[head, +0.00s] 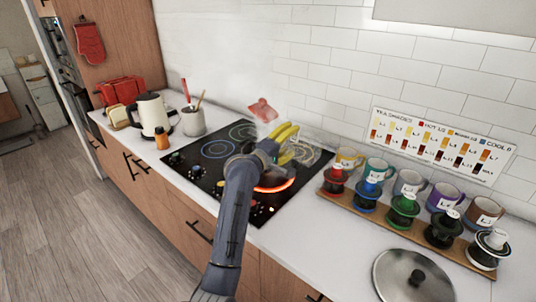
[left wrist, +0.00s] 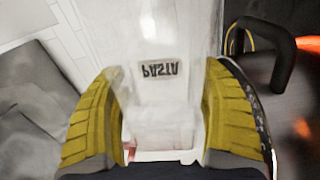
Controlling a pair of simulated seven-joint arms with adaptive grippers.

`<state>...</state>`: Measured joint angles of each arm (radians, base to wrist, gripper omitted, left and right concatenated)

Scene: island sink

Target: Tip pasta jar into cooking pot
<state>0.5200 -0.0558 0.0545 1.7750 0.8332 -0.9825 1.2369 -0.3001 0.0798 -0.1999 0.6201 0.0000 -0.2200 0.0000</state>
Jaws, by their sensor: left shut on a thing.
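My left gripper (head: 283,140) is over the stove in the head view, its yellow fingers partly covering what it holds. In the left wrist view, the left gripper (left wrist: 160,125) is shut on the clear pasta jar (left wrist: 160,105), with one finger on each side. My right gripper is not in view.
The black cooktop (head: 215,150) has a glowing red burner (head: 276,186) beneath my arm. A wooden rack (head: 385,226) with several mugs and coloured drippers stands to its right. A round metal lid (head: 400,288) lies in front. A kettle (head: 150,114) and utensil crock (head: 193,123) stand left.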

